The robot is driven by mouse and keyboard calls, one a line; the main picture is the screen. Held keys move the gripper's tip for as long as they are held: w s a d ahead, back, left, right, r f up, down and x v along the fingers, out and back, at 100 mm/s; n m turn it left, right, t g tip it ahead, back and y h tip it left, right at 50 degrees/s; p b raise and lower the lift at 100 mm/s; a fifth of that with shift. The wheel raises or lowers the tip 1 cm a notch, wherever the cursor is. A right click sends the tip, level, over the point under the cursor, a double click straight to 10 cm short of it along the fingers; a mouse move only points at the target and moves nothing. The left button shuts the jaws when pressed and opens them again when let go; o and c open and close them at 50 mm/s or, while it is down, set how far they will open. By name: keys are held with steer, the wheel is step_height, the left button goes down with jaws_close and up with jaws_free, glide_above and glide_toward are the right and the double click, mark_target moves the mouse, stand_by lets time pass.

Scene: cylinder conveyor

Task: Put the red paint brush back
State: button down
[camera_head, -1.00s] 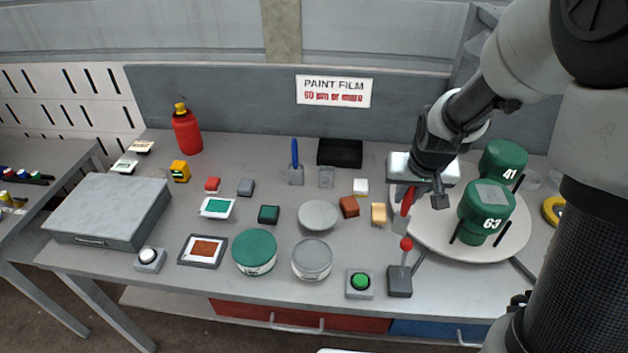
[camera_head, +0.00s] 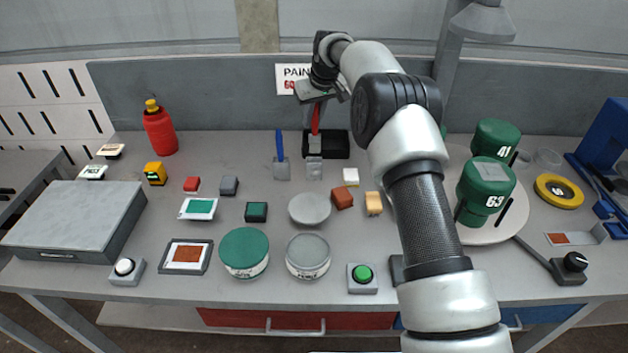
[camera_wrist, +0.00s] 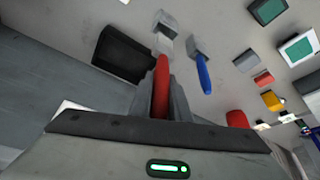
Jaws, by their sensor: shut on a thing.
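My gripper (camera_head: 317,106) is shut on the red paint brush (camera_head: 316,120). It holds the brush roughly upright, grey head down, in front of the black box in the head view. In the wrist view the red handle (camera_wrist: 161,88) lies between the fingers. A small grey holder (camera_head: 314,168) stands just below the brush head; it also shows in the wrist view (camera_wrist: 165,22). I cannot tell whether the head touches or enters it. The blue paint brush (camera_head: 280,145) stands in its own holder (camera_head: 281,171) just left.
The black box (camera_head: 334,148) stands close behind the holder. Green containers (camera_head: 487,190) stand on the round plate at right. The back panel (camera_head: 210,105) is close behind.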

mark_target(312, 146)
step_height(312, 146, down, 10)
steer(key=shift+w+a+r, duration=0.1)
steer(key=shift+a, duration=0.05)
stand_by(0.4)
steer(key=shift+f, duration=0.2)
steer(key=shift+f, duration=0.15)
steer(key=c, duration=1.7)
jaws_free()
steer(key=shift+o, duration=0.2)
steer(key=shift+r, duration=0.2)
